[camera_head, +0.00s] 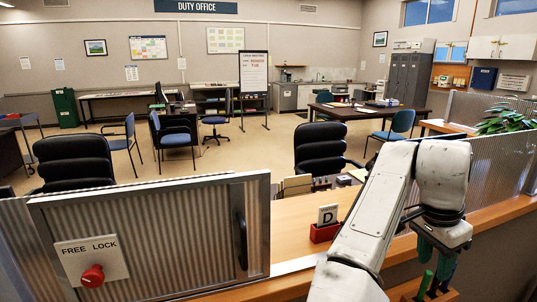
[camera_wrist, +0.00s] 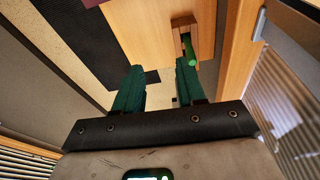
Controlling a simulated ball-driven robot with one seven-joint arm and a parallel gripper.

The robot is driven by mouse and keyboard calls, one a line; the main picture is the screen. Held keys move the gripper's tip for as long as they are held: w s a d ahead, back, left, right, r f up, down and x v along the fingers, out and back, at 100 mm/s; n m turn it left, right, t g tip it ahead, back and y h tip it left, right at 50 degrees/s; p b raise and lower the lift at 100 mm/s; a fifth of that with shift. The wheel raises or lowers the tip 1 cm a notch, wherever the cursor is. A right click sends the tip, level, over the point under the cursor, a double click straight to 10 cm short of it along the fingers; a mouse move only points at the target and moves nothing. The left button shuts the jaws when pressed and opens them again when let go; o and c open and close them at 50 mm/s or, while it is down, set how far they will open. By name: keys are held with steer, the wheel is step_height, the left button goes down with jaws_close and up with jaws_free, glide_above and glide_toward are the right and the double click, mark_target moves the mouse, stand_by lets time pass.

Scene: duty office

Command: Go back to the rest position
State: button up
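My gripper (camera_head: 434,262) hangs from my white arm at the right of the head view, fingers pointing down over the near side of the counter. In the wrist view, the two green fingers of my gripper (camera_wrist: 158,70) stand apart with nothing between them, so it is open and empty. A green rod (camera_wrist: 189,50) stands in a small wooden holder (camera_wrist: 184,22) just beyond the right finger. The green rod also shows below my gripper in the head view (camera_head: 424,286). It looks apart from the fingers in the wrist view.
A wooden counter (camera_head: 290,228) bears a red holder (camera_head: 322,233) with a "D" card, left of my arm. A corrugated gate (camera_head: 165,240) with a red FREE LOCK knob (camera_head: 93,276) stands at left. A corrugated screen (camera_head: 490,168) and plant (camera_head: 508,121) are at right. Office chairs and desks lie beyond.

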steer(key=s+d+f+n+t+h, duration=0.1)
steer(key=s+d+f+n+h, duration=0.15)
steer(key=s+d+f, duration=0.4)
steer(key=s+d+f+n+t+h, duration=0.1)
steer(key=s+d+f+n, duration=0.3)
steer(key=s+f, duration=0.55)
steer(key=s+a+f+n+y, duration=0.2)
steer(key=s+a+f+n, duration=0.2)
steer(key=s+a+f, duration=0.3)
steer(key=s+a+f+n+g+y, duration=0.1)
steer(key=s+a+f+n+y, duration=0.2)
steer(key=s+a+f, duration=0.4)
steer(key=s+a+n, duration=0.1)
steer(key=s, duration=0.4)
steer(key=shift+a+f+y, duration=0.15)
steer(key=shift+y, duration=0.2)
